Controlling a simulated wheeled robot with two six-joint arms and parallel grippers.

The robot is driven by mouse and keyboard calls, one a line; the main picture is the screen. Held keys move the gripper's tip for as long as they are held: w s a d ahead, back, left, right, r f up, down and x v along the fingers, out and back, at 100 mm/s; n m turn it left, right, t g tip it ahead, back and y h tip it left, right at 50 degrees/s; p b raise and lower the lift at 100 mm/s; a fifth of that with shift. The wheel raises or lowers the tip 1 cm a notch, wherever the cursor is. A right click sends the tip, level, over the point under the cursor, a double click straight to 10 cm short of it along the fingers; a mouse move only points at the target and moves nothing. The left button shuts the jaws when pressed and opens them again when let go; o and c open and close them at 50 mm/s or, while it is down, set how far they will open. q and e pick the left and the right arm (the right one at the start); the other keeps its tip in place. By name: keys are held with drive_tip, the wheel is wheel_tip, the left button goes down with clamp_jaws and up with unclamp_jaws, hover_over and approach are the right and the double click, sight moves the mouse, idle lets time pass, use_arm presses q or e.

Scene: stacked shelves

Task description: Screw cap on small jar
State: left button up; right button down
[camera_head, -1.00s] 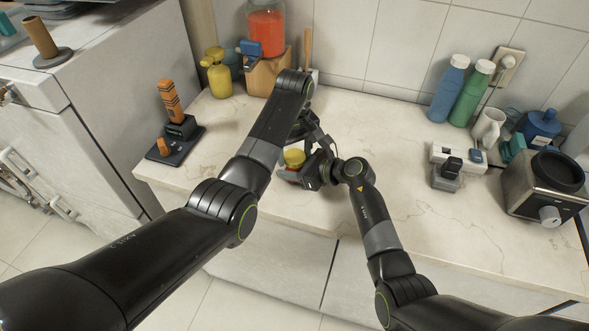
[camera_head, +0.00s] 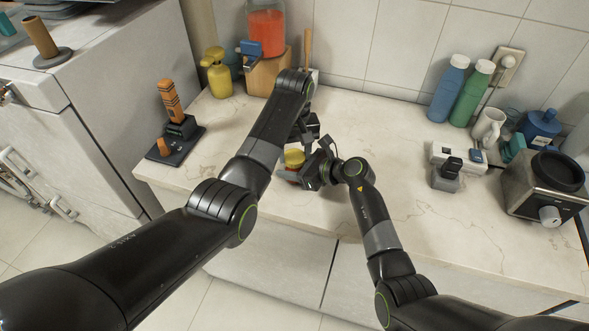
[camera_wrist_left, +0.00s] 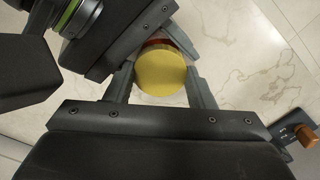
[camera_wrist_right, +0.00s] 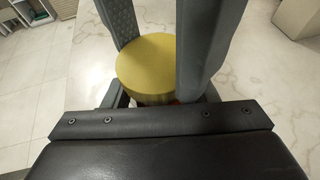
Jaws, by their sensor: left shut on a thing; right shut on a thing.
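The yellow cap (camera_head: 294,158) sits on top of the small jar (camera_head: 287,175), whose reddish side shows only in part beneath it. The cap also shows in the left wrist view (camera_wrist_left: 161,71) and the right wrist view (camera_wrist_right: 147,68). My left gripper (camera_wrist_left: 161,88) reaches down from above and is shut on the cap, one finger on each side. My right gripper (camera_wrist_right: 162,98) comes from the right and is shut on the jar below the cap. Most of the jar is hidden by the cap and grippers. I cannot tell how tightly the cap sits.
At the back stand a yellow bottle (camera_head: 216,78) and a wooden block (camera_head: 268,76) under a red-filled container. A dark stand (camera_head: 180,138) is on the left. Blue (camera_head: 447,90) and green bottles (camera_head: 471,95), and a blender base (camera_head: 547,190) are on the right. The front-middle counter is clear.

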use_arm(q)
drive_tip(key=shift+a, duration=0.1)
drive_tip(key=o, duration=1)
drive_tip(key=shift+o, duration=0.4)
drive_tip(key=shift+d, duration=0.2)
drive_tip(key=shift+r, duration=0.15)
wheel_tip(320, 180, up, 4)
drive_tip(key=shift+s+r, duration=0.1)
drive_tip(key=shift+r, duration=0.1)
use_arm(e)
drive_tip(key=shift+s, duration=0.1)
use_arm(q)
drive_tip(key=shift+a, duration=0.1)
drive_tip(key=shift+c, duration=0.3)
